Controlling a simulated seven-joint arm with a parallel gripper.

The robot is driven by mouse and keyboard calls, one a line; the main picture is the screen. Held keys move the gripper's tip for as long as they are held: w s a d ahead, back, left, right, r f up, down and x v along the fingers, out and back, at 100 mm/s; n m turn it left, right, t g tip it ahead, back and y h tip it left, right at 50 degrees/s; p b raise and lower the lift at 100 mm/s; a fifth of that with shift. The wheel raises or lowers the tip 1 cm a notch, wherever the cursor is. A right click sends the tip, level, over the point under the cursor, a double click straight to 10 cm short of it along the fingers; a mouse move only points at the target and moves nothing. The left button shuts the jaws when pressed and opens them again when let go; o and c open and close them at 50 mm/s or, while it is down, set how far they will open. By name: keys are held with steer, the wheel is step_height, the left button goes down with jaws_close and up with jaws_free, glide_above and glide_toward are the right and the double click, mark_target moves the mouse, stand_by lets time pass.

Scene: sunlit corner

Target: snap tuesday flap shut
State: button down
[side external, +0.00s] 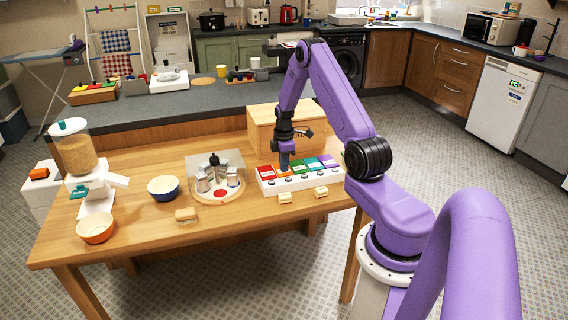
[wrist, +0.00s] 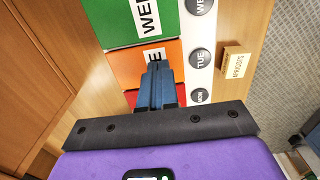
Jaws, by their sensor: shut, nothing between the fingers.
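The pill organizer (side external: 300,182) is a white box with a row of coloured flaps on the wooden table. Its orange Tuesday flap (wrist: 125,66) lies between the green Wednesday flap (wrist: 122,22) and the red Monday flap (wrist: 130,97) in the wrist view. The flap looks flat or nearly so; I cannot tell whether it is latched. A round grey TUE button (wrist: 202,57) sits on the white front strip. My gripper (side external: 285,167) points down at the orange flap, fingers together and empty. In the wrist view its fingertips (wrist: 158,68) cover part of the flap's label; contact is unclear.
A wooden box (side external: 262,125) stands right behind the organizer. Two small wooden tags (side external: 285,198) (side external: 321,192) lie in front. A round holder with a clear screen (side external: 217,190) and a blue bowl (side external: 163,188) stand left.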

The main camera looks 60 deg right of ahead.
step_height(320, 180, up, 9)
stand_by(1.3)
